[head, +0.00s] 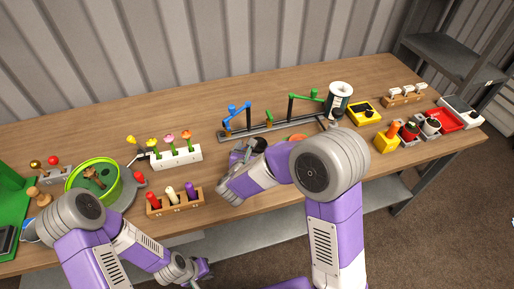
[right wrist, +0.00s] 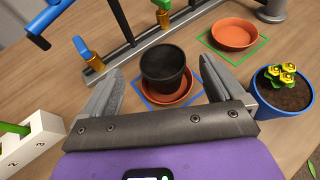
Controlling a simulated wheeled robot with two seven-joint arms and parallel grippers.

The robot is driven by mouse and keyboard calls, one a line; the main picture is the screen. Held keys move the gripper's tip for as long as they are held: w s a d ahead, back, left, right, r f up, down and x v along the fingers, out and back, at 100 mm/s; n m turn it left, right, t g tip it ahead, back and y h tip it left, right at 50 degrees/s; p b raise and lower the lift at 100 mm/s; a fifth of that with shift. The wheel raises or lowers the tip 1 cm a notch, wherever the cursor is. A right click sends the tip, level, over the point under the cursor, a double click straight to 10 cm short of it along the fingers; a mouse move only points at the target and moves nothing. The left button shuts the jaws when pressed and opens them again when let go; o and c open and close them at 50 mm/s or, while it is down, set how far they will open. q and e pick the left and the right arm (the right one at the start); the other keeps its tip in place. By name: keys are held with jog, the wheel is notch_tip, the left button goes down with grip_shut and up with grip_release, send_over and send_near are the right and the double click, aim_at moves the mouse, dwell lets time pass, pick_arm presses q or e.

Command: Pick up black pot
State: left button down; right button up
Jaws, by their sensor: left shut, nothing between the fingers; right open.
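The black pot (right wrist: 163,66) stands upright on a terracotta saucer (right wrist: 184,98) inside a blue square outline in the right wrist view. In the head view the black pot (head: 259,144) shows only in part beside my right gripper. My right gripper (right wrist: 160,76) is open and empty, with one finger on each side of the pot in the picture. I cannot tell whether either finger touches it. In the head view, my right gripper (head: 243,153) reaches in over the table. My left gripper (head: 204,269) is shut and empty, low in front of the table.
A second saucer (right wrist: 235,34) lies in a green outline. A blue pot with yellow flowers (right wrist: 286,98) stands right of my right gripper. A grey rail with blue and green arms (head: 270,128) runs behind. A white numbered block (right wrist: 28,142) lies at left.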

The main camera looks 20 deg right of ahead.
aim_at(258, 145)
jog(key=shift+w+d+f, duration=0.3)
jog(key=shift+f, duration=0.05)
jog(key=b+x, duration=0.1)
jog(key=x, duration=0.2)
jog(key=shift+w+d+f, duration=0.15)
jog(key=shift+w+f, duration=0.1)
jog(key=shift+f, duration=0.05)
jog(key=shift+w+d, duration=0.15)
jog(key=shift+w, duration=0.1)
